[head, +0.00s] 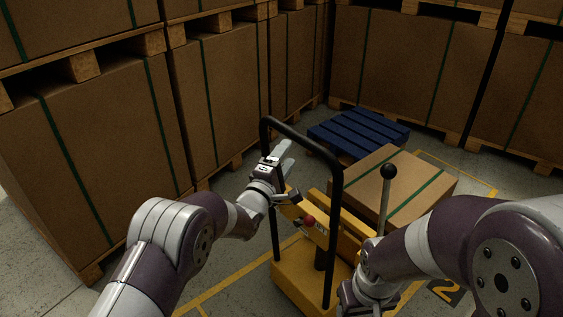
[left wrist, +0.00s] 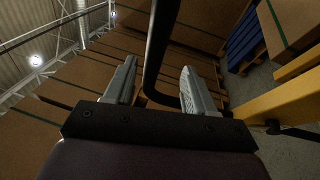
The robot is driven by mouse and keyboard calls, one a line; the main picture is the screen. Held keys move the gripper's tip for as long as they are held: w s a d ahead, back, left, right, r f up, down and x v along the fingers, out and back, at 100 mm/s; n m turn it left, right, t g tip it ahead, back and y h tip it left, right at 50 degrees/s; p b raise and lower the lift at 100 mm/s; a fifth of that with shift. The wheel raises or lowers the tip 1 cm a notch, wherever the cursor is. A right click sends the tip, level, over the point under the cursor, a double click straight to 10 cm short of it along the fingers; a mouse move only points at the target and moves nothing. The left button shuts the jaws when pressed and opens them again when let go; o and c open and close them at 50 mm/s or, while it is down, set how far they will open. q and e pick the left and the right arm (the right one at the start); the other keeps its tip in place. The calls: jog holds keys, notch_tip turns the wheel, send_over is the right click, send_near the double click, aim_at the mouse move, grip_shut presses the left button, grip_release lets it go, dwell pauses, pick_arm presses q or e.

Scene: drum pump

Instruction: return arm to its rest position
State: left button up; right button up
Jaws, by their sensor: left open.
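My left gripper (head: 284,152) is at the black tube handle (head: 332,165) of a yellow wheeled machine (head: 300,278). It is open. In the left wrist view its two fingers (left wrist: 158,82) stand apart, and the black tube (left wrist: 160,50) crosses the space between them; I cannot tell whether they touch it. A red knob (head: 309,220) sits on the machine just below this gripper. My right gripper (head: 366,296) is low at the bottom, beside a grey lever with a black ball (head: 388,171). Its fingers are not clear.
A carton with green straps (head: 415,185) stands behind the machine, with a blue pallet (head: 358,132) beyond. Large strapped cartons on wooden pallets (head: 110,150) line the left and back. Yellow floor lines (head: 235,276) and some bare grey floor show left of the machine.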

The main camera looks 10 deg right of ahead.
pick_arm(q)
jog(key=shift+v, duration=1.1)
